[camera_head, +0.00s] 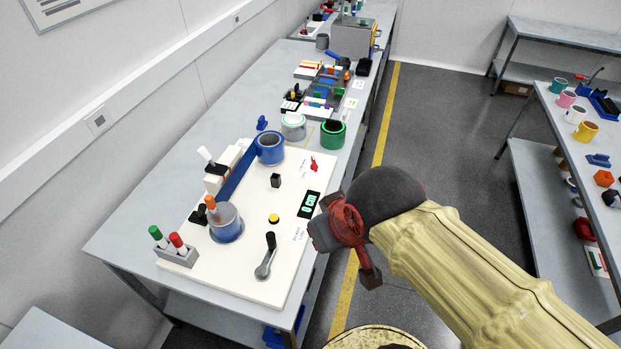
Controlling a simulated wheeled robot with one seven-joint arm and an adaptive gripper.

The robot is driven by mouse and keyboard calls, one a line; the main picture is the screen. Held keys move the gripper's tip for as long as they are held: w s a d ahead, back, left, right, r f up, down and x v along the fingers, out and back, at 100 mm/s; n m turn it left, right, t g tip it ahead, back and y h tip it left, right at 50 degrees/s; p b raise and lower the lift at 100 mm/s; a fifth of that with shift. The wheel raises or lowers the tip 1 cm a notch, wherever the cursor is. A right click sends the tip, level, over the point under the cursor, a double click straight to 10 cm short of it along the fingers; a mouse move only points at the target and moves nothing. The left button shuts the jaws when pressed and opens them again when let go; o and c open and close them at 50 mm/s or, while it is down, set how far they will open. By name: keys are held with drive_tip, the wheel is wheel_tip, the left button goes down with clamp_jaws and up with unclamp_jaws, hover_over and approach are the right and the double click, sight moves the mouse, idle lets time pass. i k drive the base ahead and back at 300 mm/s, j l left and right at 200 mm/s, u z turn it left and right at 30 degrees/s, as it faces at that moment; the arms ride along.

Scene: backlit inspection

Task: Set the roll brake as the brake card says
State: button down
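A cream board (215,270) on the near bench carries a web setup. A blue roll (269,148) stands at its far end and a blue-and-grey roll (226,226) at its near left. A blue strip (236,172) runs between them. A grey crank with a black knob (265,262) sits at the near edge. A small red lever (314,164) is at the far right; I cannot tell which control is the brake. A small white card (299,235) lies near the crank, its text unreadable. My gripper (345,262) is right of the board, apart from it; its fingers are unclear.
A display (309,204) with green digits, a yellow button (273,218) and a black block (276,181) are on the board. A pen holder (177,254) stands near left. The aisle right of the bench is open floor.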

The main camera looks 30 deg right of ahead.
sight(313, 167)
drive_tip(key=i+l, duration=0.15)
drive_tip(key=l, duration=0.25)
drive_tip(key=i+l+z, duration=0.1)
drive_tip(key=l, duration=0.3)
drive_tip(key=i+l+z, duration=0.1)
drive_tip(key=l, duration=0.3)
drive_tip(key=i+l, duration=0.25)
drive_tip(key=l, duration=0.15)
